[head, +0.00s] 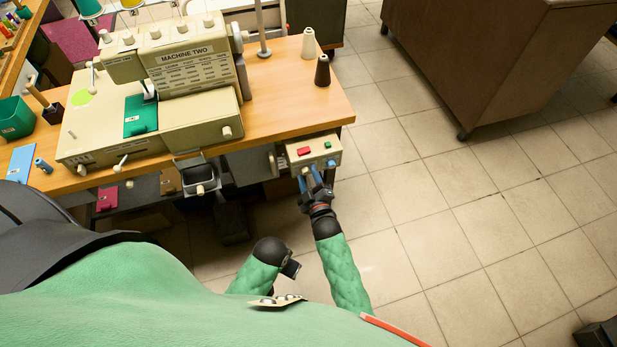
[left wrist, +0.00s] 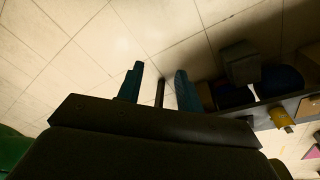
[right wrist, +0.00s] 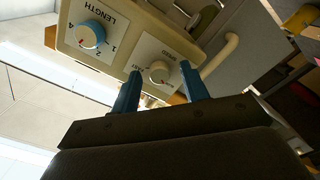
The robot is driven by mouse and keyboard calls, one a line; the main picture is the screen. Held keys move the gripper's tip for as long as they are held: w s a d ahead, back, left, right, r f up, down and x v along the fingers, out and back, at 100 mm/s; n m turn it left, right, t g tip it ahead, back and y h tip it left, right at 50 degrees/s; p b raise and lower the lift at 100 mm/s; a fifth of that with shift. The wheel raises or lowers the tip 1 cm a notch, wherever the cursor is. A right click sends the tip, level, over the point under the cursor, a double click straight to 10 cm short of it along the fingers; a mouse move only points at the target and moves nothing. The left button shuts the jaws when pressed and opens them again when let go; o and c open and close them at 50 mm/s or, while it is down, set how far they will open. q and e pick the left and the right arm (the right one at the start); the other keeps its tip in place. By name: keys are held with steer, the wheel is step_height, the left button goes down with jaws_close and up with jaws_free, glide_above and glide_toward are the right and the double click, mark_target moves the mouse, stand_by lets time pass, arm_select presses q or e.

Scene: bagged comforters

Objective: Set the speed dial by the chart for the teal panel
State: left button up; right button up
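The speed dial (right wrist: 160,72) is a small cream knob on the control box (head: 316,152); its label reads SPEED. Its exact setting is hard to read. My right gripper (right wrist: 160,67) is open, with its blue fingers on either side of the dial; I cannot tell whether they touch it. In the head view the right gripper (head: 311,181) is at the box's front, hiding the dial. The chart (head: 190,72) is on the machine's face under MACHINE TWO, too small to read. The teal panel (head: 141,114) lies on the machine bed. My left gripper (left wrist: 158,82) is open, empty, low above the floor.
A blue LENGTH dial (right wrist: 88,35) is beside the speed dial. Red (head: 304,151) and green (head: 327,146) buttons are on the box top. A bent handle (right wrist: 219,55) is close to the right finger. Two thread cones stand on the table (head: 285,90).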

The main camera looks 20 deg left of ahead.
steer(key=shift+s+d, duration=0.15)
steer(key=shift+s, duration=0.05)
arm_select(q)
step_height(320, 180, up, 8)
steer(key=b, duration=0.2)
steer(key=shift+s, duration=0.2)
arm_select(e)
steer(key=v, duration=0.7)
arm_select(q)
steer(key=shift+r, duration=0.1)
arm_select(e)
steer(key=shift+s+d, duration=0.1)
